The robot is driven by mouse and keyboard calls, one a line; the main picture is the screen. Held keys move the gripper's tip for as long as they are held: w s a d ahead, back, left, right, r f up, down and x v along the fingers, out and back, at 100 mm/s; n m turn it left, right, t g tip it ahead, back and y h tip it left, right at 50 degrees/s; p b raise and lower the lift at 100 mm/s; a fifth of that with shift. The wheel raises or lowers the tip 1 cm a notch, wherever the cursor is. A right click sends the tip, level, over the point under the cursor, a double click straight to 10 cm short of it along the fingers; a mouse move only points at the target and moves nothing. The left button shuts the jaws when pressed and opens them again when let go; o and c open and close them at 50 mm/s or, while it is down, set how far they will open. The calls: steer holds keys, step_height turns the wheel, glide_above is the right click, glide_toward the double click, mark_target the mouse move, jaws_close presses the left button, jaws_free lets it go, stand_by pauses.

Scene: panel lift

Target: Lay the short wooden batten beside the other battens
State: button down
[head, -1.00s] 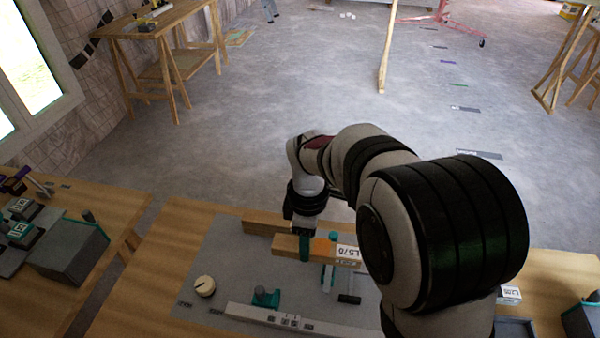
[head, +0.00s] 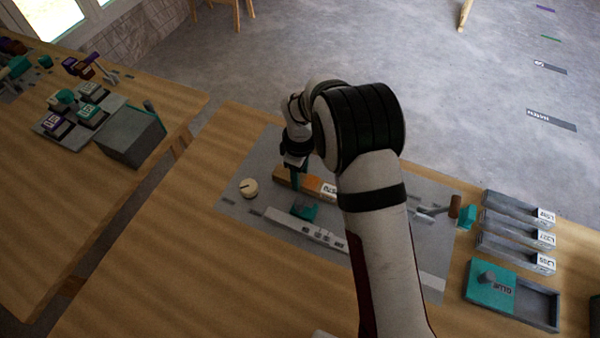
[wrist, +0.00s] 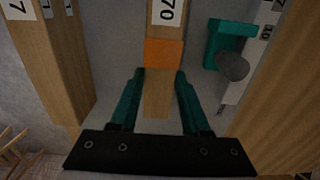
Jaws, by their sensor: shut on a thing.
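The short wooden batten (head: 284,177) has an orange band and a white label, and it also shows in the wrist view (wrist: 157,100). My gripper (head: 295,186) is shut on it, with teal fingers either side of the wood below the orange band in the wrist view (wrist: 159,80). Part of its length is hidden behind my arm in the head view. I cannot tell whether it touches the mat. Other battens (wrist: 50,70) with white labels lie to its left in the wrist view, apart from it. In the head view my arm hides them.
Labelled grey trays (head: 515,235) and a teal-and-grey tray (head: 490,287) stand at right.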

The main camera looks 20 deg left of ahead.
steer(key=shift+f, duration=0.1)
steer(key=shift+c, duration=1.8)
jaws_free()
step_height(320, 180, up, 12)
steer(key=s+d+r+m, duration=0.3)
steer(key=d+r+m, duration=0.3)
steer(key=d, duration=0.4)
steer(key=s+d+r+m+y, duration=0.1)
steer(key=s+d+r+m, duration=0.3)
steer(key=s+d+m, duration=0.55)
steer(key=s+d+f+m, duration=0.1)
steer(key=s+d+m, duration=0.4)
steer(key=s+m, duration=0.3)
steer(key=s, duration=0.3)
steer(key=shift+f+y, duration=0.4)
